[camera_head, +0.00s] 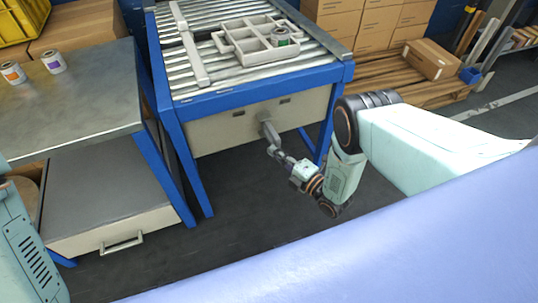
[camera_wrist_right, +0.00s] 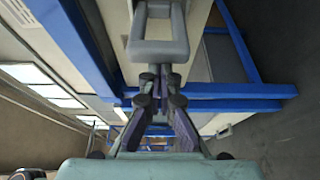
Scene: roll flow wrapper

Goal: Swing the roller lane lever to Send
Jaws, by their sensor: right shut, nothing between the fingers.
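The roller lane (camera_head: 190,70) is a blue-framed table with metal rollers. Its lever (camera_head: 267,130) is a grey piece on the beige front panel (camera_head: 215,135), hanging down and slanting slightly right. In the right wrist view the lever (camera_wrist_right: 158,48) shows as a grey loop-shaped handle at the top middle. My right gripper (camera_head: 280,155) is at the lever's lower end; its fingers are shut and empty. In the wrist view the fingertips (camera_wrist_right: 160,78) lie just below the loop; I cannot tell whether they touch it. No Send mark is readable. My left gripper is out of view.
Cardboard boxes (camera_head: 432,60) are behind right. Floor in front of the lane is clear.

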